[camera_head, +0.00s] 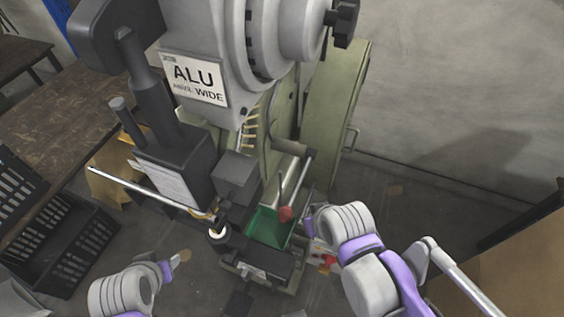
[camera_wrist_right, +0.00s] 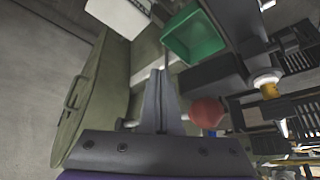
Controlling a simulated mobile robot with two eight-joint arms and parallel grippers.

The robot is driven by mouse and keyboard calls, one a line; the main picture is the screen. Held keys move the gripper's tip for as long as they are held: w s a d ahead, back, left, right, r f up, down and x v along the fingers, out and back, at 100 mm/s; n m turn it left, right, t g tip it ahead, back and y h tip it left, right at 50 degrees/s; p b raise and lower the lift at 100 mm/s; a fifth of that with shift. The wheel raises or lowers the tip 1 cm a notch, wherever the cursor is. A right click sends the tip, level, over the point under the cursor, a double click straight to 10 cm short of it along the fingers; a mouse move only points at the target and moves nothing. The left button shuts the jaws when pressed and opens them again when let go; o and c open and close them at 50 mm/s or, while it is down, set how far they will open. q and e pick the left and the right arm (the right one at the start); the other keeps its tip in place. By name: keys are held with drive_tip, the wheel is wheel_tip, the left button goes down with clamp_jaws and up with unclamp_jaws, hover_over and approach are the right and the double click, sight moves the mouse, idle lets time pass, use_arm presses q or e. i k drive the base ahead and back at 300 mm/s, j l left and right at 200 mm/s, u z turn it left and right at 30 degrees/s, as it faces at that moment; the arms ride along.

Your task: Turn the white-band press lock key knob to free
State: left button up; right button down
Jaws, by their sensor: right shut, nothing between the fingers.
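A green-grey press (camera_head: 340,110) with an ALU plate (camera_head: 195,80) stands in the middle of the head view. A white ring (camera_head: 218,231) shows on a dark part at its front; a pale ring (camera_wrist_right: 268,82) also shows in the right wrist view. I cannot make out a lock key knob or its setting. A red ball knob (camera_head: 286,214) sits on a lever; it also shows in the right wrist view (camera_wrist_right: 206,113). My right gripper (camera_wrist_right: 163,78) is shut and empty, left of the red ball in that view.
A green tray (camera_head: 270,228) lies in the press front. Small red and yellow parts (camera_head: 328,262) sit beside my right arm. A thin metal rod (camera_head: 140,188) sticks out left. Black crates (camera_head: 62,250) and a wooden table (camera_head: 70,110) stand at the left.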

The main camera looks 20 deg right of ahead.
sight(321, 270)
drive_tip(key=k+z, duration=0.2)
drive_tip(key=z, duration=1.15)
drive_tip(key=k, duration=0.65)
